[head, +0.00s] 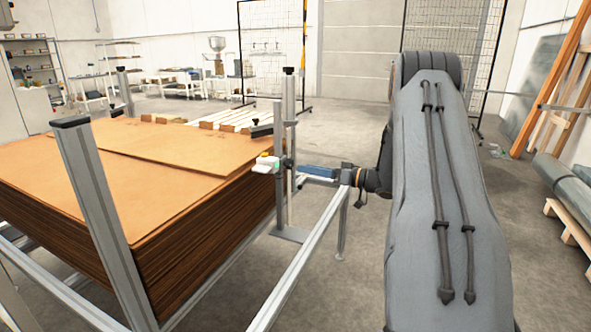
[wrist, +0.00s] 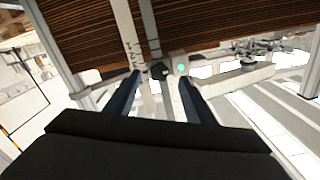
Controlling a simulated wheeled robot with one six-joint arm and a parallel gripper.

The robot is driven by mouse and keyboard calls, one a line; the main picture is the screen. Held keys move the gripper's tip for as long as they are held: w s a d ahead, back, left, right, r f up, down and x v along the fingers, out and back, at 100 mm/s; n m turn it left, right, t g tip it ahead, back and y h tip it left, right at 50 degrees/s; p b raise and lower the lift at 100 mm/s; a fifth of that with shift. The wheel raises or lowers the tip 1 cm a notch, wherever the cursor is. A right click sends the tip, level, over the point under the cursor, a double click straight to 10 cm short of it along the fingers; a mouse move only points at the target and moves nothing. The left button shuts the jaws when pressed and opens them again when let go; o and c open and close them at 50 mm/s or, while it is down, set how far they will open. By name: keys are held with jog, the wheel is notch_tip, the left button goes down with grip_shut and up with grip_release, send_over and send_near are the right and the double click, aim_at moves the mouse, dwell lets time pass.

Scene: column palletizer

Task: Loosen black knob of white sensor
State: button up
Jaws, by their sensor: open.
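The white sensor (head: 264,166) is mounted on an upright metal post at the corner of the cardboard stack, left of my gripper (head: 304,169). Its black knob (head: 287,163) faces my blue fingers. In the wrist view the black knob (wrist: 158,71) shows between the ends of my open gripper fingers (wrist: 158,80). The white sensor (wrist: 180,65) shows a green light just right of the knob. The gripper holds nothing. I cannot tell whether the fingertips reach around the knob or stop short of it.
A tall stack of brown cardboard sheets (head: 140,160) fills the left, inside a metal frame. A frame rail (head: 310,255) runs below my gripper. Another metal post (head: 95,215) stands at the near corner. The floor beyond the frame (head: 350,130) is clear.

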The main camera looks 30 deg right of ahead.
aim_at(292, 166)
jog(key=x, duration=0.5)
jog(key=shift+w+a, duration=0.25)
jog(key=shift+w, duration=0.05)
jog(key=shift+c, duration=0.5)
jog(key=c, duration=1)
